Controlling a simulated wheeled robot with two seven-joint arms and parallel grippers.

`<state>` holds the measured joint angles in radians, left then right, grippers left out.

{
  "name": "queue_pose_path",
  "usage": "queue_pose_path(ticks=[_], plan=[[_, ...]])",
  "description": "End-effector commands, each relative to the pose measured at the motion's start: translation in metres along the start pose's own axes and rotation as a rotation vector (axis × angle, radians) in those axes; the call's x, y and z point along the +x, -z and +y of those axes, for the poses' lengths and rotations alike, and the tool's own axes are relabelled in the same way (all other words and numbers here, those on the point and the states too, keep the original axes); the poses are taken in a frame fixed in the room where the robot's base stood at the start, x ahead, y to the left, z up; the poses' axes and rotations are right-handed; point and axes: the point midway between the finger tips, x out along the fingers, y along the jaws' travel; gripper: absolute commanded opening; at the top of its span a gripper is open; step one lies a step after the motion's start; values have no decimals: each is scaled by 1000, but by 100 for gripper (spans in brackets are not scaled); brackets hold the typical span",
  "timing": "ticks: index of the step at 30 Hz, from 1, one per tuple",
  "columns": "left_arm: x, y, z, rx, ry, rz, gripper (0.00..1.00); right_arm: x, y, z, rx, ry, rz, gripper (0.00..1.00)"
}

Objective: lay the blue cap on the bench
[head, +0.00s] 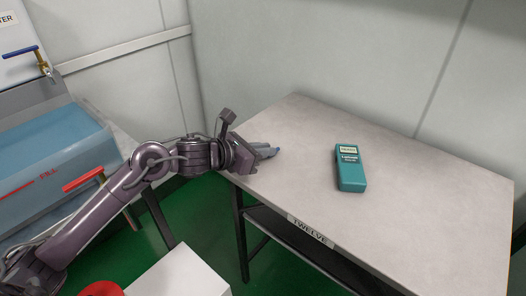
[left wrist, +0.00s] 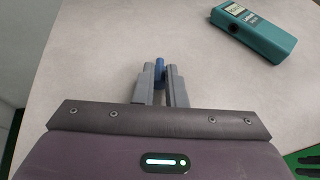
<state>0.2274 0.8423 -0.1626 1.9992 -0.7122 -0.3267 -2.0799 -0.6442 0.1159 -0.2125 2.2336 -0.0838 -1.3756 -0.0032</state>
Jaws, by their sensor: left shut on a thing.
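My left gripper (head: 270,151) reaches in from the left over the left part of the bench (head: 420,220). It is shut on the blue cap (head: 278,150), of which only a small part shows at the fingertips. In the left wrist view the blue cap (left wrist: 159,68) sits between the two grey fingers of the left gripper (left wrist: 160,78). The bench top (left wrist: 140,30) lies behind it; I cannot tell whether the cap touches it. My right gripper is not in view.
A teal handheld tester (head: 350,168) lies on the bench to the right of the gripper and also shows in the left wrist view (left wrist: 254,32). The bench around it is clear. A blue tank (head: 50,150) with taps stands at the left. A white box (head: 180,275) is below.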

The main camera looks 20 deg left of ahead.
Motion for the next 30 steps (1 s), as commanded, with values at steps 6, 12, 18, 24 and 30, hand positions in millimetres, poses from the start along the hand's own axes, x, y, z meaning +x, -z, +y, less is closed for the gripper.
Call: queue_pose_path(ticks=[6,12,18,24,30], plan=[[0,0,0,0,-1,-1,0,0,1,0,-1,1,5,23],[1,2,0,1,0,-1,14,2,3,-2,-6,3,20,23],[1,2,0,0,0,-1,32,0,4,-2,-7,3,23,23],[1,2,0,0,0,-1,32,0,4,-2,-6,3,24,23],[-12,2,2,0,-4,2,32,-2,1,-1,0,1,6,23]])
